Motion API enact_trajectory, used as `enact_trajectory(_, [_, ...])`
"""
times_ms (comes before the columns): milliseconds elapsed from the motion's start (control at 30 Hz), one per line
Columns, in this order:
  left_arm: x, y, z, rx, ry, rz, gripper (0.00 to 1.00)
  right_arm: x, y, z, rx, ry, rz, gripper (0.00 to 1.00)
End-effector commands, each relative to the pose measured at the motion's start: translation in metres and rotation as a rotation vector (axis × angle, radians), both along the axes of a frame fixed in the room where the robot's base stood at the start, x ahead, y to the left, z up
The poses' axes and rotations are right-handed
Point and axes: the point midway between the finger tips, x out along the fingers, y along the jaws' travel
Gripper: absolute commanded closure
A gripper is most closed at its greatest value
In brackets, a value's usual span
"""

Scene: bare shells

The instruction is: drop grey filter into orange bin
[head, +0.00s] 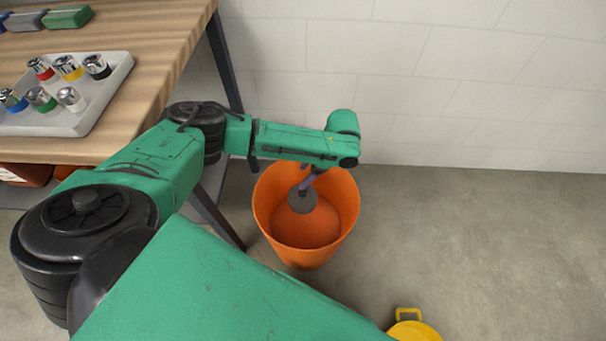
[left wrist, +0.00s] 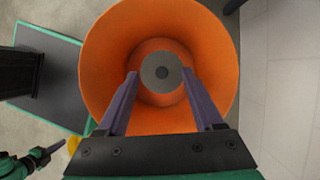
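The grey filter (head: 302,201) is a short dark grey cylinder. In the left wrist view it shows end-on as a round disc (left wrist: 161,72) with a small hub, between the two purple fingertips. My left gripper (head: 305,187) points down and is shut on the filter, with no clear gap at its sides. The orange bin (head: 306,255) stands open on the floor below. The filter hangs over its mouth, within the rim in both views; its exact height is hard to tell.
A wooden table (head: 150,75) stands at the left, with a grey tray (head: 118,88) of several colour-banded cylinders and some blocks behind. Its dark leg is close to the bin. A yellow handled object (head: 412,330) is at the bottom. The floor at right is clear; a wall is behind.

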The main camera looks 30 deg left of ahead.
Motion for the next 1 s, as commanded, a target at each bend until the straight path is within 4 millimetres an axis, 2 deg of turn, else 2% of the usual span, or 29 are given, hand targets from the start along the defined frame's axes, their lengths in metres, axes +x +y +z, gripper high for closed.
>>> enact_trajectory(267, [0.000, -0.001, 0.001, 0.000, 0.000, 0.000, 0.32, 0.000, 0.000, 0.000, 0.000, 0.000, 0.001, 1.00])
enact_trajectory(367, [0.002, -0.004, 0.010, -0.001, 0.000, 0.000, 0.32, 0.000, 0.000, 0.003, 0.000, 0.000, 0.001, 1.00])
enact_trajectory(467, [0.006, -0.012, 0.031, -0.003, -0.003, 0.000, 0.32, 0.000, 0.000, 0.007, 0.001, 0.000, 0.002, 1.00])
enact_trajectory(700, [0.018, -0.037, 0.097, -0.003, -0.003, -0.003, 0.32, 0.000, 0.001, 0.016, 0.001, 0.001, 0.002, 1.00])
enact_trajectory(800, [0.022, -0.045, 0.118, -0.002, -0.002, -0.001, 0.32, 0.000, 0.001, 0.018, 0.000, 0.001, 0.003, 1.00])
enact_trajectory(1000, [0.025, -0.050, 0.135, 0.000, 0.000, 0.001, 0.32, -0.001, 0.001, 0.019, 0.001, 0.002, 0.003, 1.00])
